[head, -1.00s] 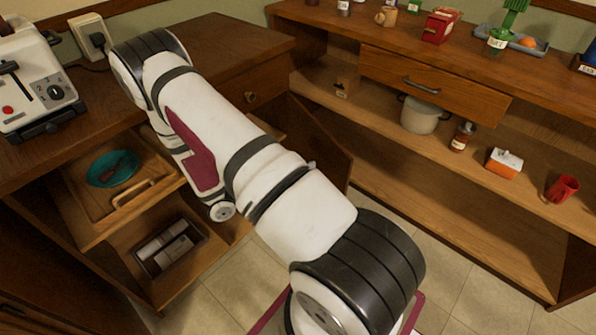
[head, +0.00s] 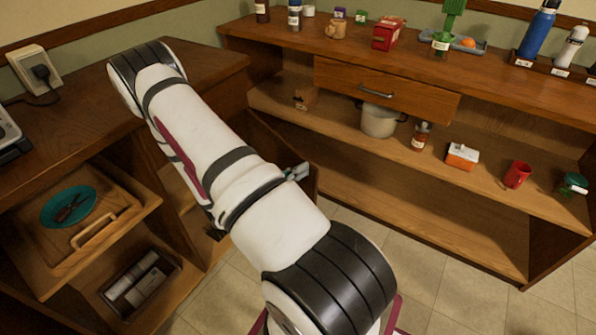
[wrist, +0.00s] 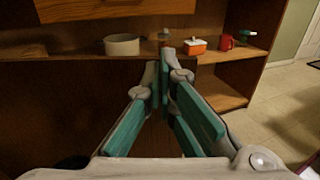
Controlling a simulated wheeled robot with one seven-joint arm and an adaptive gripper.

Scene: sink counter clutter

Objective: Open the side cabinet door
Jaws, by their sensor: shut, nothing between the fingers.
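The side cabinet door (head: 285,147) is a brown wooden panel standing out at an angle from the left counter, so it is partly open. My arm hides much of it and its handle is not visible. Part of my gripper (head: 297,172) shows past my arm, close to the door panel; contact cannot be told. In the wrist view my gripper (wrist: 166,78) has teal finger pads that meet at the tips, with nothing between them. A dark brown surface behind the fingers is probably the door.
The wooden shelf unit (head: 300,98) on the right holds a pot (head: 379,121), a bottle, an orange box (head: 462,156) and a red mug (head: 517,174). Tiled floor (head: 430,255) is clear between the units.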

